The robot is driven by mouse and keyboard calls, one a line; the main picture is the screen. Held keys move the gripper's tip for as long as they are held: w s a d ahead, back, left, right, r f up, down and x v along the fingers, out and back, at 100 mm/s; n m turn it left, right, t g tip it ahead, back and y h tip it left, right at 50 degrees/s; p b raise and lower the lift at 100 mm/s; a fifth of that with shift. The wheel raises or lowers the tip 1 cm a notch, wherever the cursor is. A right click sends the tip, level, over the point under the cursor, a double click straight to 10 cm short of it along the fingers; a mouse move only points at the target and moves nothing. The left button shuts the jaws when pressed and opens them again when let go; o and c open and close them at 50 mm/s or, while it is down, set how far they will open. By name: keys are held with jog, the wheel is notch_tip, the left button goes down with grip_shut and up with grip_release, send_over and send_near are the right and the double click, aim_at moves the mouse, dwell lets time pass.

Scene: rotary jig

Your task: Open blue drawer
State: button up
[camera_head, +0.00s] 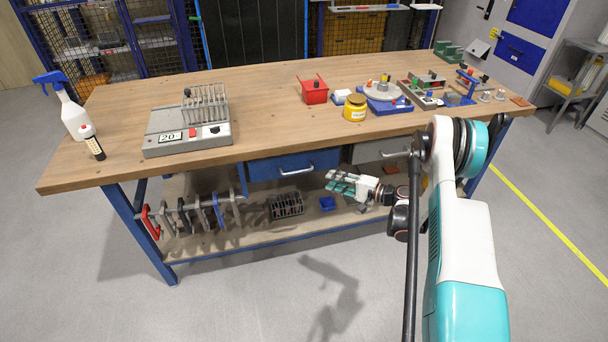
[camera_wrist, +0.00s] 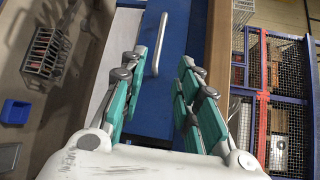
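The blue drawer (camera_head: 262,169) hangs under the front edge of the workbench and looks shut in the head view. Its pale bar handle (camera_head: 297,170) is on the front. In the wrist view the blue drawer front (camera_wrist: 176,35) fills the middle, and the handle (camera_wrist: 157,45) shows between and beyond my fingertips. My gripper (camera_head: 331,182) is to the right of the drawer handle and slightly lower, in front of the bench. It also shows in the wrist view (camera_wrist: 160,66), with its teal fingers open and nothing between them. The handle looks apart from the fingers.
A grey drawer (camera_head: 368,152) is right of the blue one. The wooden worktop (camera_head: 270,103) is above. The floor in front is clear.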

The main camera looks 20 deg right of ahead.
aim_at(301, 172)
jog(key=b+x, duration=0.4)
jog(key=x, duration=0.9)
jog(key=shift+w+a+f, duration=0.1)
jog(key=shift+w+a, duration=0.1)
jog(key=shift+w, duration=0.1)
grip_shut()
